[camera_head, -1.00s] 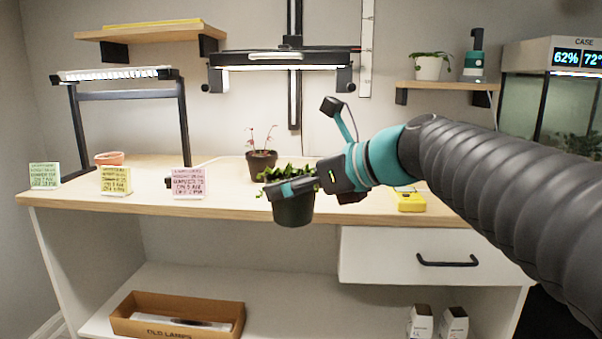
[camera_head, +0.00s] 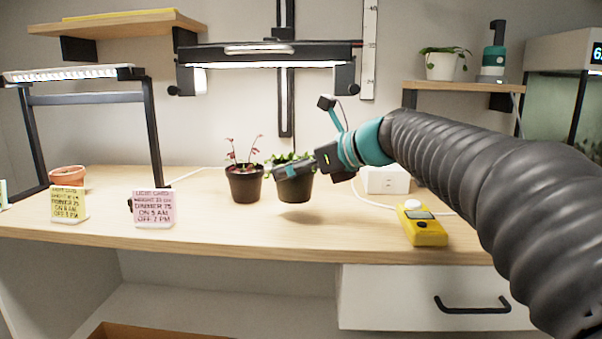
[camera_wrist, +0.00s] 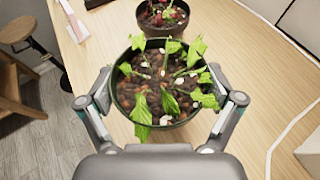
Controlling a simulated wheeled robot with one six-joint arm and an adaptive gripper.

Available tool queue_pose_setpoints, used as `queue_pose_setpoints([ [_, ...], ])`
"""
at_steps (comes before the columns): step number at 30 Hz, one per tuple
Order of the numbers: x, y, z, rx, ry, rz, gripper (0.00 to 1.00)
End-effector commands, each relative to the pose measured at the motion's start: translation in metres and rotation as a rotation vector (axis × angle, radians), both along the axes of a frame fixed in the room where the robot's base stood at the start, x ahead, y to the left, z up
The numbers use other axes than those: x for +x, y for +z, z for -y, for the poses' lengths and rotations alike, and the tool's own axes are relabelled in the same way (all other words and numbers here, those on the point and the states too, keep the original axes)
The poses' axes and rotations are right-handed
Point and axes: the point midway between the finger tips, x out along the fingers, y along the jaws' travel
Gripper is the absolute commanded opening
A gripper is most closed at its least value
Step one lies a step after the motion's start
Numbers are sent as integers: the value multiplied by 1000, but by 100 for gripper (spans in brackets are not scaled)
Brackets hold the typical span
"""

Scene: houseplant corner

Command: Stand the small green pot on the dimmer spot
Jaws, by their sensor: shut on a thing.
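The small green pot (camera_head: 295,187), dark green with a leafy plant, is in my gripper (camera_head: 298,170), a little above the wooden bench with a shadow under it. In the wrist view the fingers close on both sides of the pot's rim (camera_wrist: 122,98), and it looks about upright. A hanging lamp (camera_head: 265,54) is lit above the bench middle. A second lamp (camera_head: 68,74) on a black frame is lit at the left.
A dark pot with a reddish plant (camera_head: 244,185) stands close left of the held pot. A terracotta pot (camera_head: 67,177) is under the left lamp. A white box (camera_head: 386,180), a cable and a yellow meter (camera_head: 422,226) lie right. The bench (camera_head: 240,230) is clear in front.

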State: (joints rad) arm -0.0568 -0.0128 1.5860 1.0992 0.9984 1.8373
Motion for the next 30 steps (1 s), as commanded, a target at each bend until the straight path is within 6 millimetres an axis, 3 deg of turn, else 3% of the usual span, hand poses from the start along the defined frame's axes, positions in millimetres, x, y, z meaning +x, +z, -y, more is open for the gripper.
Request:
queue_pose_setpoints([
  [6, 47, 0, 0, 1, 3, -1, 49],
  [12, 77, 1, 0, 1, 4, 0, 49],
  [17, 85, 0, 0, 1, 4, 0, 49],
  [26, 85, -33, 1, 2, 4, -1, 49],
  [30, 84, -34, 1, 0, 4, 1, 49],
])
